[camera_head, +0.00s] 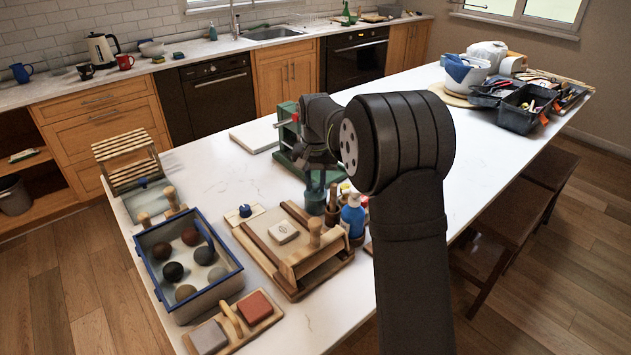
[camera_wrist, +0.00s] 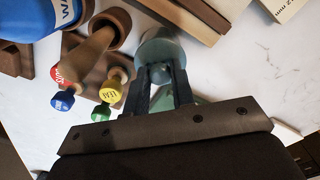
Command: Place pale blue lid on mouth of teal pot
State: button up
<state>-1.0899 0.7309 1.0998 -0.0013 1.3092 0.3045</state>
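The teal pot (camera_head: 315,202) stands on the white counter directly below my gripper (camera_head: 318,178), which points down close over it. In the wrist view, a round grey-teal surface (camera_wrist: 163,47) shows at and just beyond the fingertips of my gripper (camera_wrist: 161,78). The two fingers stand apart, with a small darker teal part between them. I cannot tell if they grip it or are only around it. I cannot clearly separate the pale blue lid from the pot in either view. My wrist hides part of this area.
Stamps with coloured ends (camera_wrist: 110,92), wooden cups and a blue bottle (camera_head: 353,215) stand close beside the pot. A wooden press frame (camera_head: 292,292) lies in front, a blue-rimmed bin of balls (camera_head: 150,283) at left. A green frame (camera_head: 285,120) stands behind.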

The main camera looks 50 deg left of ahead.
jog(key=o, duration=0.4)
jog(key=shift+r, duration=0.1)
notch_tip(320, 180, up, 12)
jog(key=shift+r, duration=0.1)
dwell(0.5)
send_over(315, 185)
jog(key=shift+f, duration=4.15)
jog(key=shift+f, duration=0.1)
